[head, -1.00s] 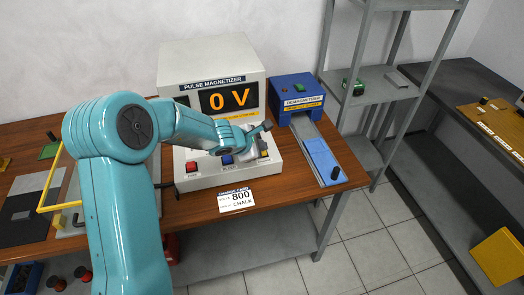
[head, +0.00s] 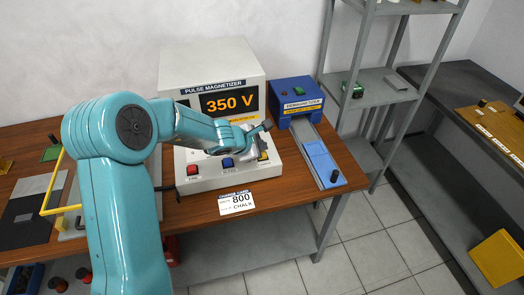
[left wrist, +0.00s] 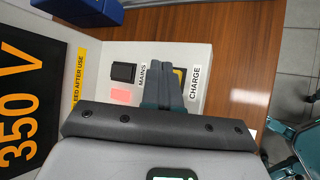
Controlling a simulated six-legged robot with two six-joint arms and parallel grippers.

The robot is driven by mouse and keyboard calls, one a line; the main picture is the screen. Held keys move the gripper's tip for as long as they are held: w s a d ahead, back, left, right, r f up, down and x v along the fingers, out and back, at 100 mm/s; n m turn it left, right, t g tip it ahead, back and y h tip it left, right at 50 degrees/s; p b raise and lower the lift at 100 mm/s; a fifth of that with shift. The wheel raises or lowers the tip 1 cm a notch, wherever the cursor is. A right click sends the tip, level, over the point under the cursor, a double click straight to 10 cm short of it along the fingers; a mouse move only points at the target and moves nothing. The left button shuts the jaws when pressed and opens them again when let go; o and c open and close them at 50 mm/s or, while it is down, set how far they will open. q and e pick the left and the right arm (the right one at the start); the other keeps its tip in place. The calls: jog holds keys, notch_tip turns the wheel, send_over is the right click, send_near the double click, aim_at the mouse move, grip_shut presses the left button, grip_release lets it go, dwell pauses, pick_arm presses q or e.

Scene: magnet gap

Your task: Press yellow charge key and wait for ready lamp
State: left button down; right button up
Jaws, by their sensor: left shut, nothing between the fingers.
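The pulse magnetizer (head: 212,62) stands on the wooden table, and its display (head: 228,102) reads 350 V in orange. The yellow charge key (left wrist: 179,74) shows beside the CHARGE label in the left wrist view, partly covered by my fingers. In the head view my left gripper (head: 260,150) is over the right end of the sloping panel, at the yellow key (head: 264,156). My left gripper (left wrist: 170,84) is shut and empty, its tips at the key; contact looks likely. A pink square (left wrist: 121,96) sits near the black MAINS switch (left wrist: 124,72). I cannot identify a ready lamp. My right gripper is not in view.
A red key (head: 192,169) and a blue key (head: 228,162) are on the same panel. A blue demagnetizer (head: 297,95) stands to the right. A grey shelf rack (head: 378,85) is beyond it.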

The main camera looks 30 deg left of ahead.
pick_arm(q)
jog(key=shift+r, duration=0.1)
notch_tip(320, 180, up, 5)
jog(key=p, duration=0.4)
jog(key=shift+p, duration=0.4)
dwell(0.5)
